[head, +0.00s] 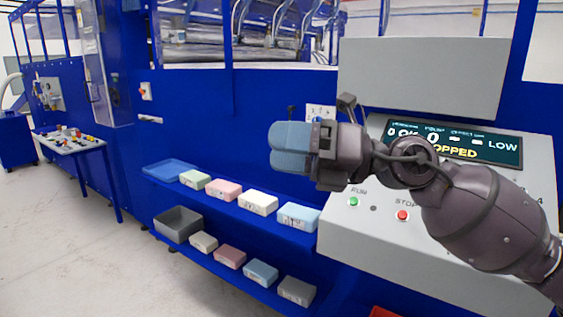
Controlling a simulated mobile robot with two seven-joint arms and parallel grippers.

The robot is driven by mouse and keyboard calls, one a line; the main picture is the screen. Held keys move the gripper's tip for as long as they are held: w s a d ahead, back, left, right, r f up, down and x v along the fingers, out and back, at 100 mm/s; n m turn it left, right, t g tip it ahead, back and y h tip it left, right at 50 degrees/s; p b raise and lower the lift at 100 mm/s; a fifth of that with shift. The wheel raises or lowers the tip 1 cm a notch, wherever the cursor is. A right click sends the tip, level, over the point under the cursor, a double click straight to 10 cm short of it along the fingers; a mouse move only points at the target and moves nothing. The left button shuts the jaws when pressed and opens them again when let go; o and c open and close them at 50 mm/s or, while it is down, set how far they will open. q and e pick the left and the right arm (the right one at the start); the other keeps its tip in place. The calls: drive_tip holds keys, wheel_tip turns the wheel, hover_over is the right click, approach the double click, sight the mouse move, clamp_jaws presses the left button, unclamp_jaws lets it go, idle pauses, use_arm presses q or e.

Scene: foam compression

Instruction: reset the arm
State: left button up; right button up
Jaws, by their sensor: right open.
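My right arm comes in from the right. Its gripper (291,149) is in the air in front of the blue machine wall, left of the grey control console (375,240). Its two broad blue-grey fingers point left and are open; I see no separate object between them. The green RUN button (353,202) and red STOP button (402,215) show below the gripper. My left gripper is not in view.
Blue shelves hold a blue tray (165,168), a grey bin (178,222) and several foam blocks, including pink (223,189), white (258,202) and light blue (298,215) ones. The floor (70,240) at left is clear.

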drive_tip(key=w+d+f+m+t+h, duration=0.4)
drive_tip(key=d+f+m+t, duration=0.35)
drive_tip(key=m, duration=0.65)
drive_tip(key=w+d+f+m+t+h, duration=0.4)
drive_tip(key=f+m+t, duration=0.4)
drive_tip(key=m+t, duration=0.4)
drive_tip(key=s+d+f+m+g+h, duration=0.1)
drive_tip(key=d+f+m+g+h, duration=0.35)
drive_tip(key=f+m, duration=0.65)
drive_tip(key=s+d+f+m+h, duration=0.1)
drive_tip(key=s+d+f, duration=0.15)
drive_tip(key=f, duration=0.25)
drive_tip(key=s+d+f+m+g+h, duration=0.1)
drive_tip(key=s+d+f+h, duration=0.15)
drive_tip(key=f, duration=0.35)
drive_tip(key=s+d+f+m+h, duration=0.1)
drive_tip(key=s+d+f, duration=0.1)
drive_tip(key=s+f, duration=0.25)
drive_tip(key=s+d+f+m+g+h, duration=0.1)
drive_tip(key=s+d+f+m+g, duration=0.1)
drive_tip(key=s+f, duration=0.5)
drive_tip(key=s+d+f+m+g+h, duration=0.1)
drive_tip(key=s+f+g, duration=0.1)
drive_tip(key=s+f, duration=0.5)
drive_tip(key=s, duration=0.4)
drive_tip(key=shift+d+f+m, duration=0.15)
drive_tip(key=shift+d+m, duration=0.25)
